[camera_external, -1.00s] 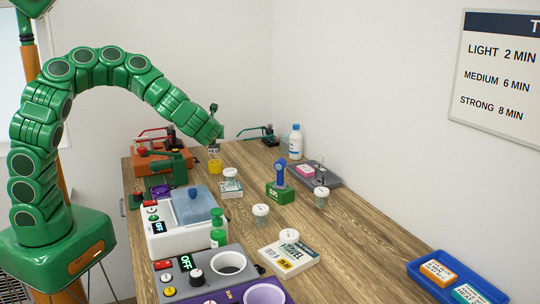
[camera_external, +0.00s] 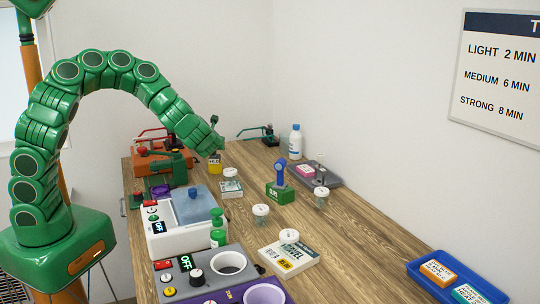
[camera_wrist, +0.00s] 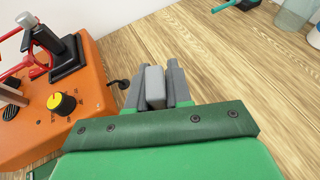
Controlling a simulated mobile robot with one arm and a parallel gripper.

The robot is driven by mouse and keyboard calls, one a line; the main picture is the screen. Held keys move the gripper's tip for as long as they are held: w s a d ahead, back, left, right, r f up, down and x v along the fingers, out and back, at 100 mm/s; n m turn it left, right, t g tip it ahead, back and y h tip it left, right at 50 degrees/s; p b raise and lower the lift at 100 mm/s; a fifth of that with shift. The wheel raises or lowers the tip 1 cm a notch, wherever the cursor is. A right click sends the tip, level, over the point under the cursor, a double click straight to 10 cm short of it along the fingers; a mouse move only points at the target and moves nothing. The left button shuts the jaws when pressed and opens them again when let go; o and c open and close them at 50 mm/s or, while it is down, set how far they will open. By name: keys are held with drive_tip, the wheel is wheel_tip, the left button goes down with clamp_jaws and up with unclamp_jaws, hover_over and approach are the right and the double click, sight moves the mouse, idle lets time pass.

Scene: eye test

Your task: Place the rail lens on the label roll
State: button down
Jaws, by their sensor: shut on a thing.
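My gripper (camera_external: 214,153) is at the far left part of the table, low and pointing down. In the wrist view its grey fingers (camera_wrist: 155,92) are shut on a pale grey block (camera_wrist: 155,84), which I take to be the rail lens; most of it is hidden. In the external view a small yellow thing with dark marks (camera_external: 215,168) shows directly below the gripper. It may be the label roll, but it is too small to be sure. I cannot tell whether the held piece touches it.
An orange machine (camera_wrist: 75,100) stands close left of my gripper. A small white box with a jar (camera_external: 230,187), a green stand with a blue top (camera_external: 280,191) and jars (camera_external: 321,196) are nearby. A white device with a blue lid (camera_external: 175,238) is nearer. Bare wood (camera_external: 360,240) lies right.

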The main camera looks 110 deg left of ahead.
drive_tip(key=c, duration=1)
unclamp_jaws()
drive_tip(key=shift+c, duration=0.2)
drive_tip(key=shift+r, duration=0.15)
drive_tip(key=v, duration=1.2)
drive_tip(key=shift+w, duration=0.1)
